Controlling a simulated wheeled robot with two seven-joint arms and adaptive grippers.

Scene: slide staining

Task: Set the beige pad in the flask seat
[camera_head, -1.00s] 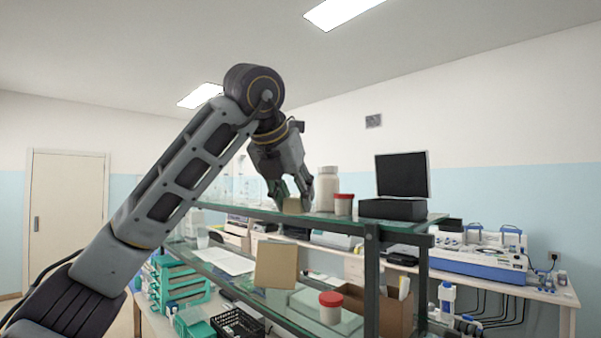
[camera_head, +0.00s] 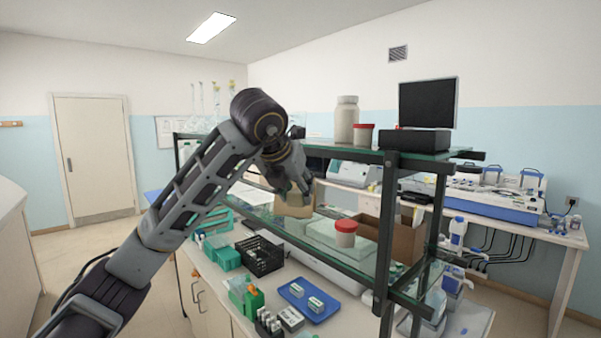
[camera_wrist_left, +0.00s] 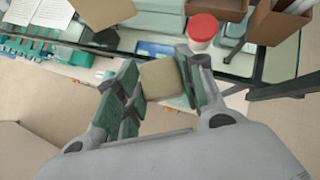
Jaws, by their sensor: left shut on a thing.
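My left gripper (camera_head: 300,192) is shut on the beige pad and holds it in front of the shelf rack. In the left wrist view the pad (camera_wrist_left: 161,79) is a small tan block between the two green-lined fingers (camera_wrist_left: 160,85). In the head view the pad is hard to separate from the tan box (camera_head: 294,209) behind the gripper. Glass flasks (camera_head: 216,103) stand at the back left of the top shelf. I cannot clearly make out a flask seat. My right gripper is not in view.
A red-lidded jar (camera_head: 345,234) stands on the lower glass shelf, right of the gripper. A white bottle (camera_head: 346,120) and another red-lidded jar (camera_head: 363,134) stand on the top shelf. Below are a black basket (camera_head: 260,256) and a blue tray (camera_head: 309,301).

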